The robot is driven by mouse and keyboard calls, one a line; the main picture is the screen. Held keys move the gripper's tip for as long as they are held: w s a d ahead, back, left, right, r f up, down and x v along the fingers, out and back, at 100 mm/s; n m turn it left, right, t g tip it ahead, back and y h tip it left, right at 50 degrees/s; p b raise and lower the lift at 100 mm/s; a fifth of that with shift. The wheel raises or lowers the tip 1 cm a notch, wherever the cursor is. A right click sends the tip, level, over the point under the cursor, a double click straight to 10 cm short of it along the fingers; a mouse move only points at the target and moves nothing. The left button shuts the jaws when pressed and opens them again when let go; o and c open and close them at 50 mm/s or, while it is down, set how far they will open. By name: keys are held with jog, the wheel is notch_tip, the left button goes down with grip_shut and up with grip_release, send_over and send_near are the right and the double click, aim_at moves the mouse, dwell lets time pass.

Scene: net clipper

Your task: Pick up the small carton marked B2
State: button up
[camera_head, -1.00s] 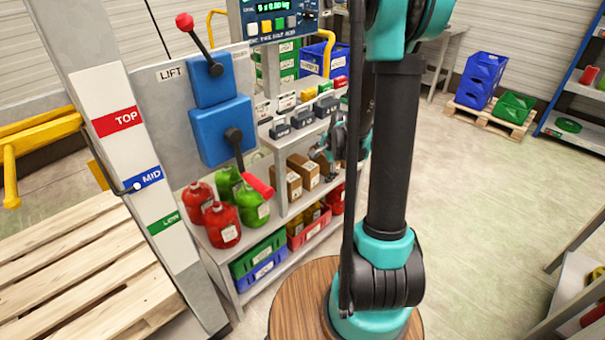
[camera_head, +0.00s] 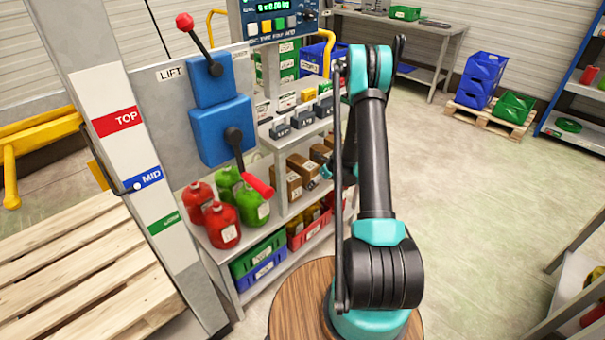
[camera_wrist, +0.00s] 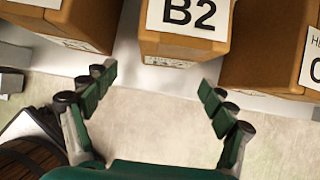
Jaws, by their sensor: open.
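The carton marked B2 (camera_wrist: 185,35) is a small brown box with a white label, at the top middle of the wrist view. It sits on a pale shelf, cut off by the frame's top edge. My gripper (camera_wrist: 157,80) is open and empty, its two green fingers apart. The fingertips point toward the carton's near face and stop short of it in the picture. In the head view, brown cartons (camera_head: 302,167) stand on the middle shelf; their marks are too small to read, and my arm hides most of the gripper.
Another carton (camera_wrist: 78,22) stands left of B2, and one (camera_wrist: 270,50) stands close on its right. Red jugs (camera_head: 223,225) and green jugs (camera_head: 252,206) stand left of the cartons. A blue lever box (camera_head: 221,130) rises beside the shelf. Open floor lies to the right.

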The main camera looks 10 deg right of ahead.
aim_at(306, 174)
jog(key=w+a, duration=0.1)
jog(key=w, duration=0.1)
jog(key=w+a, duration=0.3)
jog(key=w, duration=0.1)
jog(key=shift+a, duration=0.25)
jog(key=w+a, duration=0.1)
jog(key=w, duration=0.1)
jog(key=w+a, duration=0.1)
jog(key=shift+w+a+f, duration=0.25)
jog(key=shift+w+a, duration=0.05)
jog(key=shift+w, duration=0.05)
jog(key=shift+w+f, duration=0.1)
jog(key=shift+f, duration=0.15)
jog(key=shift+f, duration=0.1)
jog(key=shift+a, duration=0.1)
jog(key=c, duration=1.8)
jog(key=shift+r, duration=0.2)
